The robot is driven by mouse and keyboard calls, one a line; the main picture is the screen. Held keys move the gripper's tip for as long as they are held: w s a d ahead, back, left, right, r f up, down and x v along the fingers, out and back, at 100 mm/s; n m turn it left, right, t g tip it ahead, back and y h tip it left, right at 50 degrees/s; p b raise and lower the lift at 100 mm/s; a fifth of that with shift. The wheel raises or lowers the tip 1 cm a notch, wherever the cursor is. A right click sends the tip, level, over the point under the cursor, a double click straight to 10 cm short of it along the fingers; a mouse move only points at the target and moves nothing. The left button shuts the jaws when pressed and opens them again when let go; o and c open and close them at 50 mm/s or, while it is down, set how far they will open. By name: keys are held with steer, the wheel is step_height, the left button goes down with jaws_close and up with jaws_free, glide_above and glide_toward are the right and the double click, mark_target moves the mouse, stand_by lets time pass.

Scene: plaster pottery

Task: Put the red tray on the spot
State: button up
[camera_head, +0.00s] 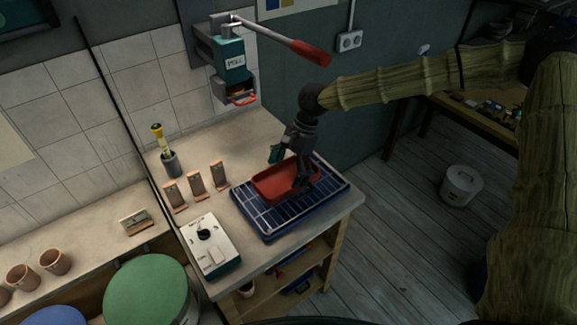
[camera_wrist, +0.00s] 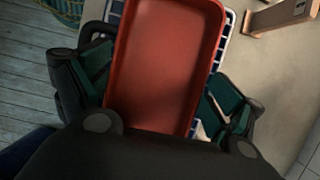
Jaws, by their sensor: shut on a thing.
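The red tray (camera_head: 272,185) is a shallow rectangle over the blue-framed rack (camera_head: 262,225) with a light grid, on the counter. I cannot tell whether the tray rests on the rack or is just above it. My gripper (camera_head: 292,160) is over the tray. In the wrist view the tray (camera_wrist: 165,60) is between the two green-padded fingers of my gripper (camera_wrist: 155,97), which is shut on it. The tray's near end is hidden by my gripper's body. I cannot pick out a separate marked spot.
A white boxy device (camera_head: 209,247) stands front left of the rack. Several small upright wooden stands (camera_head: 197,188) are to its left. A wall-mounted lever press (camera_head: 232,62) is behind. The counter's right edge drops to the floor. A white bucket (camera_head: 461,186) stands there.

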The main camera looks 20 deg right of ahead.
mark_target(288, 171)
steer(key=w, duration=0.1)
steer(key=w+d+p, duration=0.1)
steer(key=w, duration=0.1)
steer(key=shift+w+f, duration=0.2)
step_height(288, 171, down, 3)
steer(key=shift+s+r+p, duration=0.1)
steer(key=shift+r+p, duration=0.05)
steer(key=shift+p, duration=0.9)
steer(key=shift+f, duration=0.4)
steer(key=shift+f, duration=0.1)
steer(key=o, duration=0.8)
steer(key=shift+c, duration=0.2)
